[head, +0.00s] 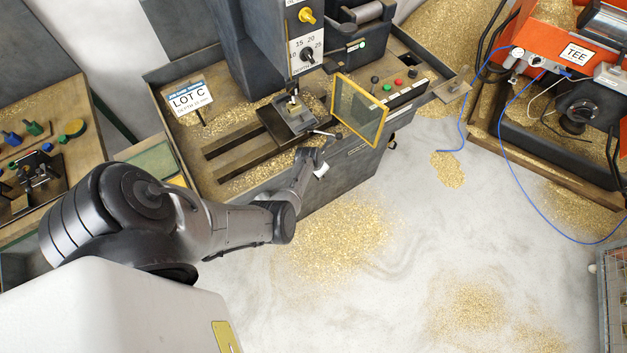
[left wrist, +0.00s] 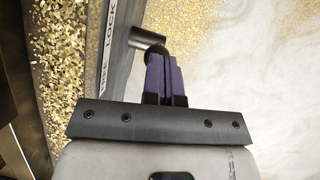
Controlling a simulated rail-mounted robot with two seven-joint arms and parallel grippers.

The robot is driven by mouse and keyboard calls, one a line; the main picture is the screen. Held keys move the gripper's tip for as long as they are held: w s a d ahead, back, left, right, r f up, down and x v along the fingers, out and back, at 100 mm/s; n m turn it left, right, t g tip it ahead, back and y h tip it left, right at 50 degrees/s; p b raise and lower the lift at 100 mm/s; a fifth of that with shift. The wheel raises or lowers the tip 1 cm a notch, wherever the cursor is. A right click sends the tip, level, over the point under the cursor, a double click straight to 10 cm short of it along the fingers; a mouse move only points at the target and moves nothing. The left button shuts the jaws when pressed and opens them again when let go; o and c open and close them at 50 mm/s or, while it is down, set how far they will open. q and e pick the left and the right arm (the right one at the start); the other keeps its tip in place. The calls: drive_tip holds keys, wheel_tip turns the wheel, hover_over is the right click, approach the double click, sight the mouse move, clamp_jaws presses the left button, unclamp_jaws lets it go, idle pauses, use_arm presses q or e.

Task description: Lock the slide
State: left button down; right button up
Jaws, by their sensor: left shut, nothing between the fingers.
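The drill press stands at the top middle of the head view, with a small vise (head: 296,115) on its bed. In the left wrist view a FREE / LOCK label (left wrist: 106,50) is on the front panel, and a dark lever (left wrist: 148,38) sticks out beside it. My left gripper (left wrist: 163,60) has its purple fingers shut and empty. Their tips overlap the lever's round end in this view; I cannot tell whether they touch it. In the head view my left arm reaches the machine's front, and its fingers are hard to make out. My right gripper is not in view.
A yellow-framed clear guard (head: 359,110) stands right of the vise. A LOT C sign (head: 189,97) stands on the chip-covered tray at left. An orange machine (head: 560,45) with blue hoses is at right. The floor (head: 400,220) in front is open, with brass chips scattered.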

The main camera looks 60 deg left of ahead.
use_arm(q)
drive_tip(key=shift+w+a+f+b, duration=0.15)
drive_tip(key=shift+w+b, duration=0.3)
drive_tip(key=shift+w, duration=0.45)
drive_tip(key=shift+w+a+f+b, duration=0.1)
drive_tip(key=shift+w+f+b, duration=0.1)
drive_tip(key=shift+w+b, duration=0.7)
drive_tip(key=shift+w+a+f+b, duration=0.1)
drive_tip(key=shift+w+f+b, duration=0.1)
drive_tip(key=shift+w+b, duration=0.65)
drive_tip(key=shift+w, duration=0.15)
wheel_tip(320, 180, up, 13)
drive_tip(key=w+d+p, duration=0.1)
drive_tip(key=p, duration=0.5)
drive_tip(key=shift+d, duration=0.35)
drive_tip(key=shift+w, duration=0.1)
